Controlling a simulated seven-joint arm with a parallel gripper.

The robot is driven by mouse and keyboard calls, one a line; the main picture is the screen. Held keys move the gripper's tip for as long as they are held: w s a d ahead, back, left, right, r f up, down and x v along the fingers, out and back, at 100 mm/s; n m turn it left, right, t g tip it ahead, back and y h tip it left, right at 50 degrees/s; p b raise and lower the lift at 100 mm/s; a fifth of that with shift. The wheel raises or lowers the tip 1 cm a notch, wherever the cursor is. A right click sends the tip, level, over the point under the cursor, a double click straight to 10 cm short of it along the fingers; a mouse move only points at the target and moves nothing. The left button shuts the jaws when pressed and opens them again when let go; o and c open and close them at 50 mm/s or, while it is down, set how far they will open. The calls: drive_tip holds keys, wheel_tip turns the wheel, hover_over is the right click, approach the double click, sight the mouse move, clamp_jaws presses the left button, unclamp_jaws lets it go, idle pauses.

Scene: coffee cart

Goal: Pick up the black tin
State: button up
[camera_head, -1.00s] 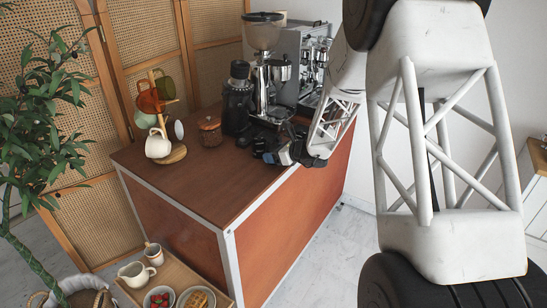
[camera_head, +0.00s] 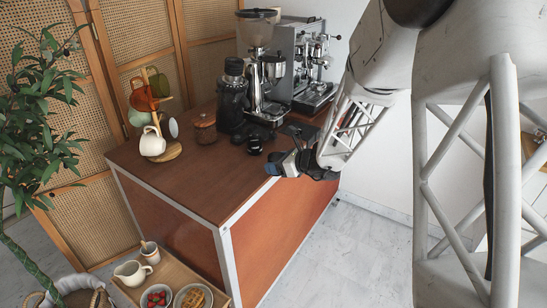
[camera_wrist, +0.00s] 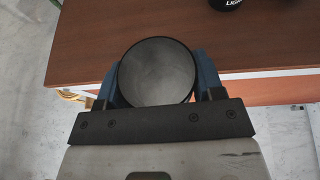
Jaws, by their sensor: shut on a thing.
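The black tin (camera_wrist: 157,72) shows in the wrist view as a round thing with a dark rim and a grey inner face. It sits between the two blue fingers of my gripper (camera_wrist: 157,75), which is shut on it. In the head view my gripper (camera_head: 279,165) is at the right front edge of the cart, near the level of its top. The tin is hard to make out there among the dark and blue parts of the gripper. Most of its side is hidden in the wrist view.
The cart's brown top (camera_head: 205,180) is clear at its front. A grinder (camera_head: 232,97), an espresso machine (camera_head: 305,65) and a small black item (camera_head: 255,144) stand behind my gripper. A mug tree (camera_head: 166,110) and lidded jar (camera_head: 205,128) stand left.

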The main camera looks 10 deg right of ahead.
drive_tip(key=shift+s+r, duration=0.15)
drive_tip(key=shift+s, duration=1.65)
drive_tip(key=shift+w, duration=0.1)
drive_tip(key=w+r+m+t+h, duration=0.1)
drive_tip(key=w+r+m+h, duration=0.2)
drive_tip(key=w, duration=0.3)
drive_tip(key=w+r+m+t+h, duration=0.2)
drive_tip(key=w+r+m+h, duration=0.1)
drive_tip(key=w, duration=0.3)
drive_tip(key=w+d+r+m+t+h, duration=0.1)
drive_tip(key=w+r+m+h, duration=0.2)
drive_tip(key=w, duration=0.4)
drive_tip(key=shift+r+h, duration=0.45)
drive_tip(key=shift+h, duration=0.05)
drive_tip(key=shift+r+m, duration=0.1)
drive_tip(key=shift+m, duration=0.2)
